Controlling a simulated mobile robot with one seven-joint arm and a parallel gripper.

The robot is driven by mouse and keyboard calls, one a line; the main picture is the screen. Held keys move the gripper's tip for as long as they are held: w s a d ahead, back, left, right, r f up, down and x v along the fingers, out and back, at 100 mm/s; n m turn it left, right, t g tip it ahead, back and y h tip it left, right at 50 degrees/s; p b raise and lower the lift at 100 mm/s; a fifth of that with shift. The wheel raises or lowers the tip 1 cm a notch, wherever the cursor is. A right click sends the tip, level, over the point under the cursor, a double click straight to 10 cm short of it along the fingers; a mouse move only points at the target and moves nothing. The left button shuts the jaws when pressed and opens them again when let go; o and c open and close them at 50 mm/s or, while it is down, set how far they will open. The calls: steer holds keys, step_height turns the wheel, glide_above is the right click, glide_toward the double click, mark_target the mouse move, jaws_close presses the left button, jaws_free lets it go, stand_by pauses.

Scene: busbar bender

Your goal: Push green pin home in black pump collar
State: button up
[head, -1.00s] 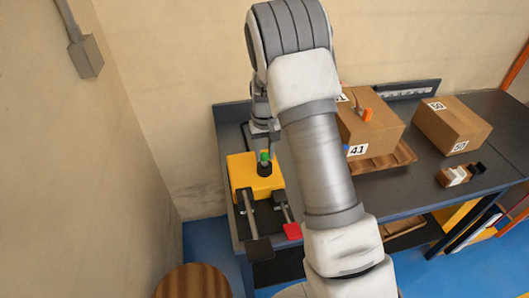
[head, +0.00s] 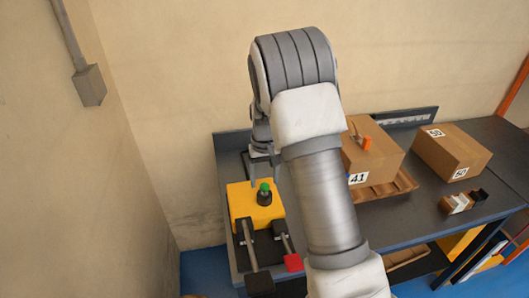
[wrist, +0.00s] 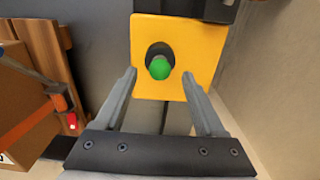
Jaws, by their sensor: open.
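The green pin (head: 264,187) stands in the black pump collar (head: 264,199) on top of the yellow block (head: 239,206). How deep it sits is hard to judge; its green top shows above the collar. In the wrist view the pin's rounded top (wrist: 160,68) stands out from the dark collar (wrist: 157,49) on the yellow face (wrist: 145,27). My gripper (wrist: 159,75) is open and empty. Its fingertips lie on either side of the pin in that picture, apart from it. In the head view my gripper (head: 262,154) is behind and above the block, partly hidden by my arm.
A black-ended lever (head: 258,265) and a red-ended one (head: 292,262) stick out in front of the block. Carton 41 (head: 370,160) on a wooden pallet and another carton (head: 452,152) stand right on the dark bench. A wall (wrist: 285,75) is close on one side.

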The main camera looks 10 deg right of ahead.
mark_target(265, 183)
step_height(265, 183, up, 15)
stand_by(0.3)
